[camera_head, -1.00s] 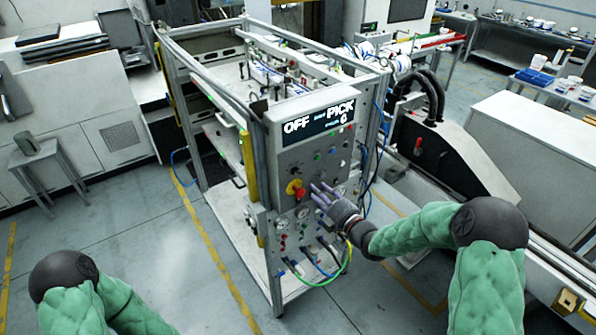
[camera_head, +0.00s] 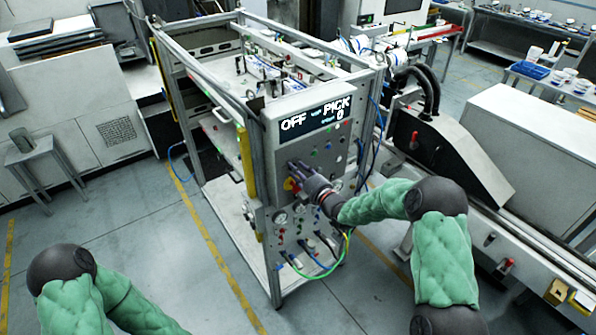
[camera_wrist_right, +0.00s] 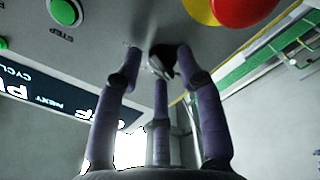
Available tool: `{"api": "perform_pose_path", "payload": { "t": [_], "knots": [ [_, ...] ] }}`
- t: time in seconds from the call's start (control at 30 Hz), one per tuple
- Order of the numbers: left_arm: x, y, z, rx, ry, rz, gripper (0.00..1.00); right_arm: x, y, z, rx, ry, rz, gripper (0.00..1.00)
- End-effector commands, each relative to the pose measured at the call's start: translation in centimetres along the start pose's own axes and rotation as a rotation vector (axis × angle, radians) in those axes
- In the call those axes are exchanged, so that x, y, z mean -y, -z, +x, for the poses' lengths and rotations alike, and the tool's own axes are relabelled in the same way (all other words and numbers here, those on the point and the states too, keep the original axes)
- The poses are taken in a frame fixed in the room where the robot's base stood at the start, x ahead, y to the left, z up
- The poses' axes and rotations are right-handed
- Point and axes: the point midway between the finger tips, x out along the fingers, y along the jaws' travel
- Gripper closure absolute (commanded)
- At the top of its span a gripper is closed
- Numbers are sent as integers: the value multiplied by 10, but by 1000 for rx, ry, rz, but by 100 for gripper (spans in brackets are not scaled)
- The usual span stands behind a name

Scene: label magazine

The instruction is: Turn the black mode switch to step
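The black mode switch (camera_wrist_right: 162,62) is a small dark knob on the grey control panel (camera_head: 321,152). In the right wrist view it sits between the fingertips of my right gripper (camera_wrist_right: 158,66). The fingers are spread around it, with a gap on the left side; contact on the right is unclear. In the head view my right gripper (camera_head: 297,171) is at the panel, and its fingers hide the switch. The display (camera_head: 313,119) above reads OFF and PICK, with a 0. My left gripper is out of view.
A red stop button (camera_wrist_right: 245,8) on a yellow base (camera_wrist_right: 203,9) is close beside the right fingers. A green button (camera_wrist_right: 66,11) is on the other side. Gauges and a green hose (camera_head: 318,276) are lower on the panel.

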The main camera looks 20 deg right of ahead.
Motion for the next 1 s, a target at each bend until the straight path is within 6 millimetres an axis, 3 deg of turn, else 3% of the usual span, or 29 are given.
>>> {"api": "perform_pose_path", "payload": {
  "t": [0.1,0.23,0.27,0.67,1.0],
  "knots": [
    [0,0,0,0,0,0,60,0,0,0,0,0,0,61],
    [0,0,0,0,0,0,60,0,0,0,0,0,0,95],
    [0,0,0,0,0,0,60,0,0,0,0,0,0,100],
    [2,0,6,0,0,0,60,1,-1,0,0,0,29,100],
    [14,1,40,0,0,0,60,4,-3,0,0,-1,233,100]
  ]
}}
